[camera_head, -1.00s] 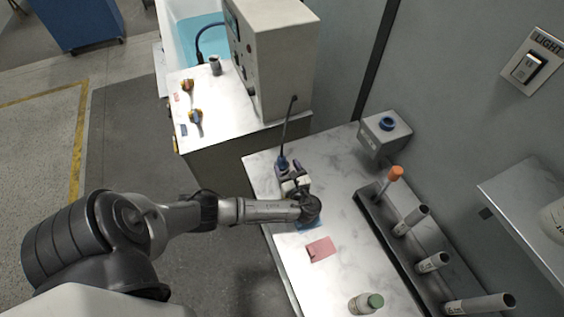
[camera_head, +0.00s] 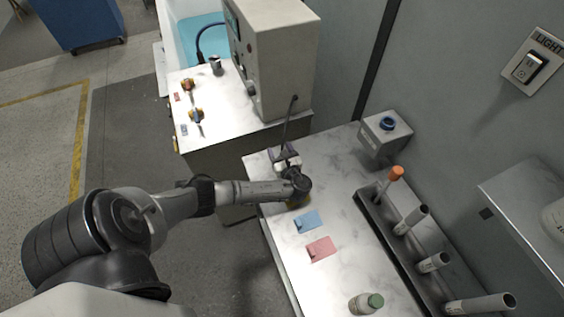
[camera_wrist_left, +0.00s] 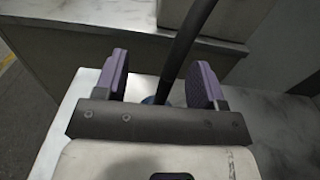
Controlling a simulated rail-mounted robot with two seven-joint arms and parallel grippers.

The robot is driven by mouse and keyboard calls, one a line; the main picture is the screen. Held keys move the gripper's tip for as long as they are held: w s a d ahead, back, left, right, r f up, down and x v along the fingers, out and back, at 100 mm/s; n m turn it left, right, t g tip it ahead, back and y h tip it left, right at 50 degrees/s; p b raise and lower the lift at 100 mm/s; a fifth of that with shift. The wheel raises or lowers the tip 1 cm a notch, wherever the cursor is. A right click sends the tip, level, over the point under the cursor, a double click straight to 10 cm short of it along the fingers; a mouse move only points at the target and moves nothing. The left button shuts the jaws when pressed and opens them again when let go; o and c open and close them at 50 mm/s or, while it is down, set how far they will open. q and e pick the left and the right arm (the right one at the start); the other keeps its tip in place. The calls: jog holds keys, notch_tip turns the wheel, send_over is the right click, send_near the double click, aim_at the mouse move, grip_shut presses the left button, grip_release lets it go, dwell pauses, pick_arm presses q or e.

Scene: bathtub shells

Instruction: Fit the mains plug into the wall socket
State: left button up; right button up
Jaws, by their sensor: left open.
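My left gripper (camera_head: 286,157) is open at the left edge of the marble worktop, below the end of a dark cable (camera_head: 285,128). In the left wrist view its two purple finger pads (camera_wrist_left: 161,75) stand apart, with the cable (camera_wrist_left: 185,50) running between them. Part of the blue mains plug (camera_wrist_left: 151,100) shows low between the pads, mostly hidden by the gripper's crossbar. In the head view the gripper hides the plug. A grey box with a round blue socket (camera_head: 387,124) stands at the back of the worktop by the wall. My right gripper is not in view.
The cable comes from a beige cabinet (camera_head: 285,60). A blue card (camera_head: 308,221) and pink card (camera_head: 321,249) lie on the worktop (camera_head: 338,185). A light switch (camera_head: 529,67) is on the wall.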

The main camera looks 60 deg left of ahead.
pick_arm(q)
jog(key=shift+d, duration=0.1)
jog(key=c, duration=1)
jog(key=shift+c, duration=0.2)
